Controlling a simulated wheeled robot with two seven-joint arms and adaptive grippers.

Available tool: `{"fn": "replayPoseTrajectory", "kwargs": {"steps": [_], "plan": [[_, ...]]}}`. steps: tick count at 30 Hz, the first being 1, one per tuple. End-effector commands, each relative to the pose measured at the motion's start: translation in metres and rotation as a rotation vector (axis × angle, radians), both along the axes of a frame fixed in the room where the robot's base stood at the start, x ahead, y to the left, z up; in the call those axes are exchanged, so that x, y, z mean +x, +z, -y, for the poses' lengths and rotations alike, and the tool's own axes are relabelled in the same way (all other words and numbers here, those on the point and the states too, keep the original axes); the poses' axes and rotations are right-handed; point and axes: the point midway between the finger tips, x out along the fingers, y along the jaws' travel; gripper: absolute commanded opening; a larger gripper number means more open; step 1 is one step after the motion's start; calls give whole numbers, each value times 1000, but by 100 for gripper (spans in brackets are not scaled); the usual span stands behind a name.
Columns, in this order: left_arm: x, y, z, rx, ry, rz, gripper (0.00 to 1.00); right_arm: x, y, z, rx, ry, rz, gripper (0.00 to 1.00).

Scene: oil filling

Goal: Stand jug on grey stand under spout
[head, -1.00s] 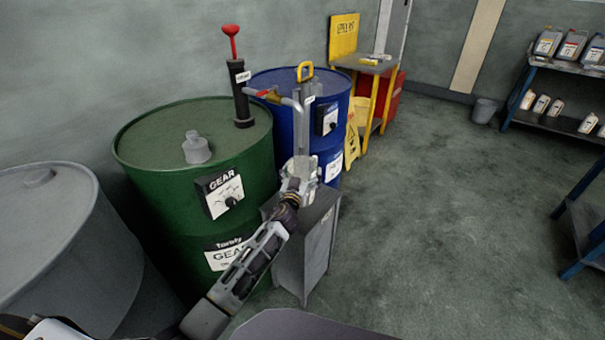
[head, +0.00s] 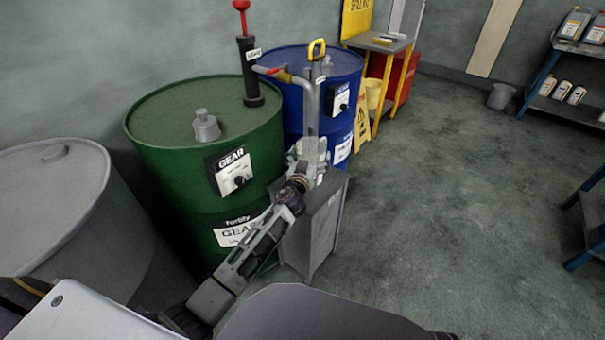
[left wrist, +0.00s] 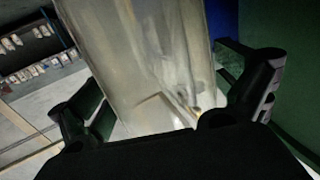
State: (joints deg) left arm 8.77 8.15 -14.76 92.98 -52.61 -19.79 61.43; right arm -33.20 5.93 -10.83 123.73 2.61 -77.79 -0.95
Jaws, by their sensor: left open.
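A clear, pale jug (left wrist: 150,60) fills the middle of the left wrist view. It stands between the spread fingers of my left gripper (left wrist: 165,105), which is open around it. In the head view the left gripper (head: 308,160) is over the top of the grey stand (head: 312,235), and the jug there is largely hidden by the gripper and hard to make out. The jug's base is hidden in the head view. My right gripper is not in view.
A green gear-oil drum (head: 170,180) stands left of the stand and a blue drum (head: 285,70) behind it. A grey drum (head: 50,215) is at the far left. A yellow floor sign (head: 365,125) stands behind.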

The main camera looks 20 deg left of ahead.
Motion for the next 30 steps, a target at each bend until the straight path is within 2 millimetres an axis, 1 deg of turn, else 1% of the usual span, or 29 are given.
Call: {"fn": "replayPoseTrajectory", "kwargs": {"steps": [5, 14, 30], "plan": [[-16, 0, 0, 0, 0, -1, 100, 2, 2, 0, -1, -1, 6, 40], [-41, 0, 2, 0, 0, 0, 100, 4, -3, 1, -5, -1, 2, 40], [-87, 0, 4, -1, 0, -1, 100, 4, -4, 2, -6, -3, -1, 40]]}}
